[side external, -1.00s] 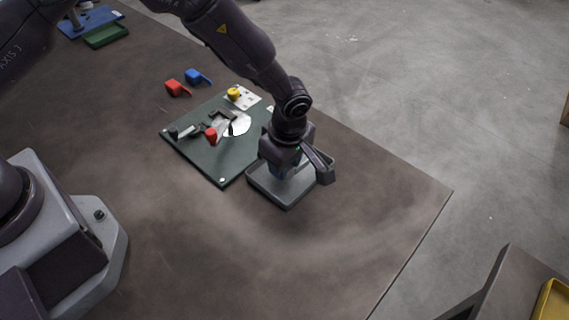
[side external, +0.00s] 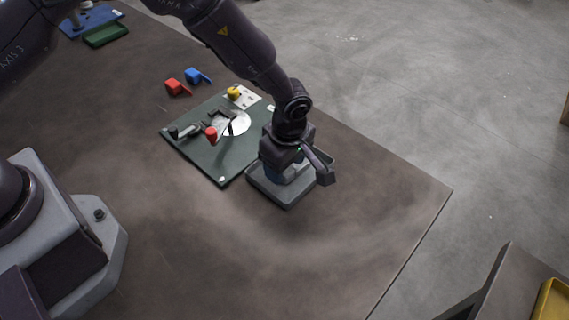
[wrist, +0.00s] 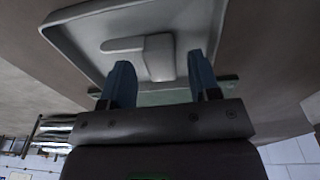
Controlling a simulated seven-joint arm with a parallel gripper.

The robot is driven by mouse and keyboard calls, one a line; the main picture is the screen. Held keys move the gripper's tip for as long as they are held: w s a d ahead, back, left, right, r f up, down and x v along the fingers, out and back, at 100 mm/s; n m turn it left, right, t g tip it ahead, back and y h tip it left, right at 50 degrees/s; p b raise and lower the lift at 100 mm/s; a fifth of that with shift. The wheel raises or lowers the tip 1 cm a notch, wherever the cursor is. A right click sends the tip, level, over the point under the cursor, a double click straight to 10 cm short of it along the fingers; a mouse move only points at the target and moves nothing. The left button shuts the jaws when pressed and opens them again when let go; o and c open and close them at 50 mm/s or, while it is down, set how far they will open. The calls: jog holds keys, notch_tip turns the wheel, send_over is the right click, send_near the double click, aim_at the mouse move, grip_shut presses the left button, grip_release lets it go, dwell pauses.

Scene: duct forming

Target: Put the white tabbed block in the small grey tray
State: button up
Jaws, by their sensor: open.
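The white tabbed block (wrist: 158,62) lies inside the small grey tray (wrist: 80,42), with its tab pointing left in the wrist view. In the side external view the tray (side external: 284,200) stands on the table beside the green board, and my gripper hides the block. My gripper (side external: 286,175) is over the tray, pointing down. In the wrist view its two blue fingers (wrist: 161,72) are spread apart, with the block in the gap between them as seen from there. The block appears to rest on the tray floor.
A yellow piece (side external: 233,92), a red piece (side external: 177,88) and a blue piece (side external: 197,76) lie beyond. The table in front of the tray is clear.

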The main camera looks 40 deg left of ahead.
notch_tip(320, 180, up, 11)
jog(key=d, duration=0.1)
notch_tip(320, 180, up, 9)
jog(key=m+h, duration=0.1)
jog(key=m, duration=0.2)
send_over(289, 173)
jog(key=s+a, duration=0.2)
jog(key=a, duration=0.3)
jog(key=s+a+r+m+t+h, duration=0.1)
jog(key=s+a+r+m+t, duration=0.2)
jog(key=s+a+r+m, duration=0.45)
jog(key=s+a+r+m+t, duration=0.1)
jog(key=s+a+r+m, duration=0.1)
jog(key=s, duration=0.4)
jog(key=s+a+r+m+t, duration=0.1)
jog(key=s+a+r+m, duration=0.2)
jog(key=s+m, duration=0.2)
jog(key=shift+s+a+y, duration=0.3)
jog(key=shift+s+y, duration=0.05)
jog(key=shift+y, duration=0.05)
jog(key=shift+m, duration=0.25)
